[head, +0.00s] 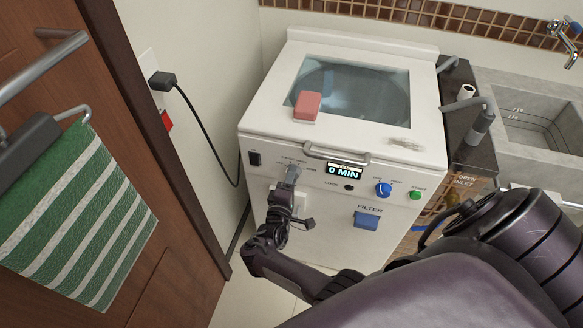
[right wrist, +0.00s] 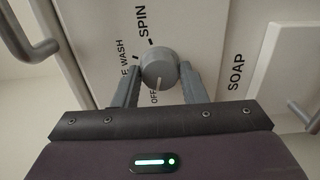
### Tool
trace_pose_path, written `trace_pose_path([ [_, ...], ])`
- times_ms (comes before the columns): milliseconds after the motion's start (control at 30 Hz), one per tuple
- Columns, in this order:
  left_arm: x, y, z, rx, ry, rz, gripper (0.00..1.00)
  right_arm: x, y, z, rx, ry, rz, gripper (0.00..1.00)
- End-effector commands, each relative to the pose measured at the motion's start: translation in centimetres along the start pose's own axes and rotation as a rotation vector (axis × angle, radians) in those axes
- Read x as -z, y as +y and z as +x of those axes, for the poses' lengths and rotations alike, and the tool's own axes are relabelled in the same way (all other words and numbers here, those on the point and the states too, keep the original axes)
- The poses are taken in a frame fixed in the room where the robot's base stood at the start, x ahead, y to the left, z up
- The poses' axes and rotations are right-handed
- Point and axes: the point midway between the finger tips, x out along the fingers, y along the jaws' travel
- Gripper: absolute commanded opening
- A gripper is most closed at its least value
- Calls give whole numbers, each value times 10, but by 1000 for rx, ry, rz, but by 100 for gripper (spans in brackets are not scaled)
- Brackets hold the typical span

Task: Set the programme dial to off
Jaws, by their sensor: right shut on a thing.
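The programme dial is a grey round knob (right wrist: 158,64) on the washing machine's white front panel. Around it I read SPIN, part of WASH, and OFF, which the gripper partly hides. A pale mark on the knob lies on the side toward OFF; its exact alignment is hard to tell. My right gripper (head: 291,178) is at the panel, its fingers on either side of the knob and shut on it, as the right wrist view also shows. In the head view the gripper covers most of the dial. My left gripper is not in view.
The white machine (head: 253,210) has a glass lid with a pink block (head: 307,105) on it. A display (head: 345,171) reads 0 MIN, beside a blue knob (head: 383,189) and a green button (head: 415,195). A power cord (head: 206,135) hangs left; a sink (head: 535,125) stands right.

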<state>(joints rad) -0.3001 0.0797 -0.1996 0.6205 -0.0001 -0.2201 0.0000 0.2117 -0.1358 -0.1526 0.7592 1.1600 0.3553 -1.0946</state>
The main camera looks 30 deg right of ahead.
Motion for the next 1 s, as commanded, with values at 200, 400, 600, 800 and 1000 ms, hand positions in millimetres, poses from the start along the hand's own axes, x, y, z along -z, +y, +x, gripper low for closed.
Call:
trace_pose_path([
  [200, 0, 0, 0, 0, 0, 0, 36, 0, 0, 0, 1, 1, -16, 16],
  [400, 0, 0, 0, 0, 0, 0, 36, 0, 0, 0, 1, 0, -16, 15],
  [600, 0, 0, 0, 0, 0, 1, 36, 0, 0, 0, 1, 0, -15, 56],
  [800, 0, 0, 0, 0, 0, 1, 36, 0, 0, 0, 0, 0, -13, 60],
  [1000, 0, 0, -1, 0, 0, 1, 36, -1, 0, 0, 0, 0, -13, 60],
])
